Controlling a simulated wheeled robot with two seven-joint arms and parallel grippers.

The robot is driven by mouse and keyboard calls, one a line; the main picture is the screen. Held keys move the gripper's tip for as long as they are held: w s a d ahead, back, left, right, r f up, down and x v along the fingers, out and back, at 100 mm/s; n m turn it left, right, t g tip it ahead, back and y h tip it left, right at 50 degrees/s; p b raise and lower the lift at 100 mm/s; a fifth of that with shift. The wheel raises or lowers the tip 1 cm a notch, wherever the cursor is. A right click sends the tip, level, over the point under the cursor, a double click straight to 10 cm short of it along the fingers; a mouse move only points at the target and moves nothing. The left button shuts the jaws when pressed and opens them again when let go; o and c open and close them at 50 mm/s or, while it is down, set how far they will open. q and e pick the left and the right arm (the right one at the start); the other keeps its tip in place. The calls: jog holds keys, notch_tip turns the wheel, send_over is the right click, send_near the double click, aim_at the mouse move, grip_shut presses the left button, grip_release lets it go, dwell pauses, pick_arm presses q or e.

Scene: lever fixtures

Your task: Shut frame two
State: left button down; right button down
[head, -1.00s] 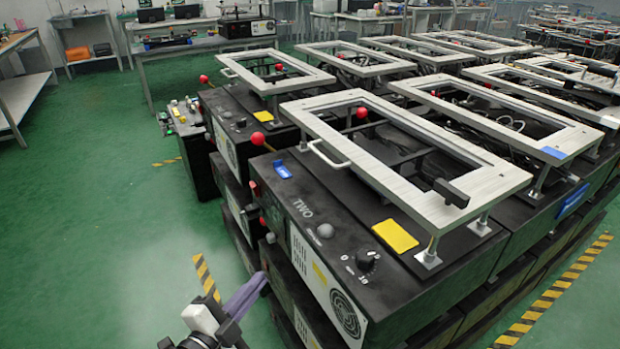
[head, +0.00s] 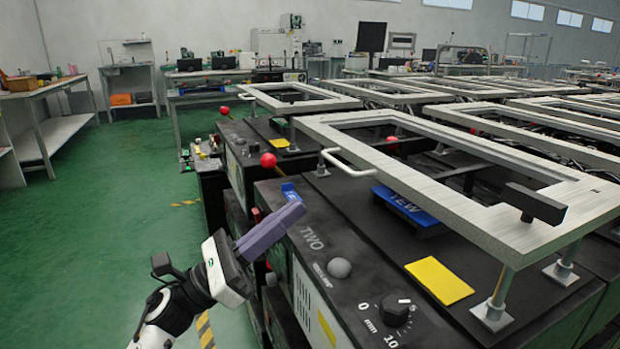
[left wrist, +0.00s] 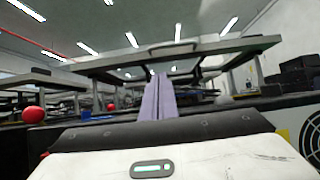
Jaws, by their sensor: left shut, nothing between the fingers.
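Frame two (head: 470,205) is a pale metal rectangular frame raised on posts above the black box marked TWO (head: 335,235). A white handle (head: 348,166) is on its near-left edge, and a black block sits on its right end. In the left wrist view the frame (left wrist: 215,48) shows from below, ahead of the fingers. My left gripper (head: 296,207) has purple fingers, shut and empty, at the left edge of the box, lower than the frame and apart from the handle. A red ball-ended lever (head: 268,160) stands beyond the fingers. My right gripper is not in view.
The box top carries a grey knob (head: 339,267), a yellow plate (head: 439,281), a black dial (head: 397,308) and a blue block marked TEW (head: 405,206) under the frame. More frames stand behind and right. Green floor at left is open.

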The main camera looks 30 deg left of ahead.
aim_at(324, 156)
pick_arm(q)
jog(key=x, duration=0.3)
jog(key=shift+w+d+r, duration=0.2)
jog(key=shift+w+r, duration=0.05)
jog(key=shift+r, duration=0.05)
jog(key=shift+w+d+r+p, duration=0.1)
jog(key=shift+w+r+p, duration=0.1)
jog(key=shift+r, duration=0.4)
jog(key=shift+w+d+r+p, duration=0.1)
jog(key=shift+r+p, duration=0.05)
jog(key=shift+r, duration=0.45)
jog(key=shift+w+d+r, duration=0.1)
jog(key=shift+r, duration=0.55)
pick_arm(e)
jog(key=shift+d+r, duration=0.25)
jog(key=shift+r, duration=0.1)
pick_arm(q)
jog(key=shift+r, duration=0.1)
